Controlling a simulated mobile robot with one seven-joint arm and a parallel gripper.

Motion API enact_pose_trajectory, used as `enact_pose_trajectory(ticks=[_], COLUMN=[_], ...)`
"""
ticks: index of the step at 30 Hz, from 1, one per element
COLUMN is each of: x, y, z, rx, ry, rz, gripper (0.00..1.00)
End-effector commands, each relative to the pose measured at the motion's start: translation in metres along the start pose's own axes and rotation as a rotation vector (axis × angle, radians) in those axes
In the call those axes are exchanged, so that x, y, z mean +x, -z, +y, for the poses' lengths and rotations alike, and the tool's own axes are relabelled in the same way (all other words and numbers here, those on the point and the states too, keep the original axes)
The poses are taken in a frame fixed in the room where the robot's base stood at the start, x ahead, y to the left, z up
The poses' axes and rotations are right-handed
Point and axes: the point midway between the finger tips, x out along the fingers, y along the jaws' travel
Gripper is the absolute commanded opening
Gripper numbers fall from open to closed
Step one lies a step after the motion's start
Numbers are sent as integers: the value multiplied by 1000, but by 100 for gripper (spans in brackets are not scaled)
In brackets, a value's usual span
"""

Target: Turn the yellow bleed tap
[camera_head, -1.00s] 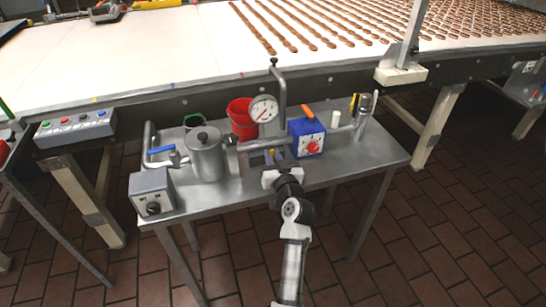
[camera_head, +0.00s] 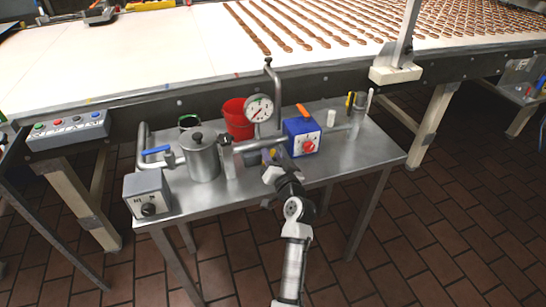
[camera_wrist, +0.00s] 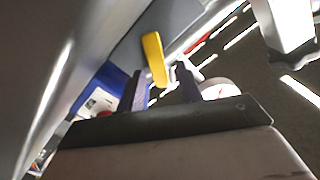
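The yellow bleed tap (camera_wrist: 155,58) shows in the wrist view as a short flat lever beside a grey metal surface. Its lower end reaches down between the two fingertips of my gripper (camera_wrist: 161,84). The fingers stand apart, with a gap on the right side of the lever; whether the left finger touches it I cannot tell. In the head view my gripper (camera_head: 271,157) is at the pipework below the gauge, left of the blue box. The tap cannot be made out there behind the gripper.
A steel table (camera_head: 330,172) carries a metal pot (camera_head: 203,160), a red bucket (camera_head: 239,116), a pressure gauge (camera_head: 259,108), a blue box (camera_head: 301,136) with a red knob and a grey control box (camera_head: 147,194). A conveyor (camera_head: 170,60) runs behind. The table's front right is clear.

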Motion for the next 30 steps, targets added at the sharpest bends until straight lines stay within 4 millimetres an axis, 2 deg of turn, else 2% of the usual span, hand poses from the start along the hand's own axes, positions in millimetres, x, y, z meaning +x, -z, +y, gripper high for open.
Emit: enact_pose_trajectory(ticks=[8,13,17,24,30], x=[0,-13,-38,-93,-126], y=[0,-1,-3,-3,-2], z=[0,1,3,3,2], rx=[-1,-1,-1,-1,0], ry=[0,-1,-3,-3,-1], rz=[0,2,2,2,1], gripper=[38,38,38,38,38])
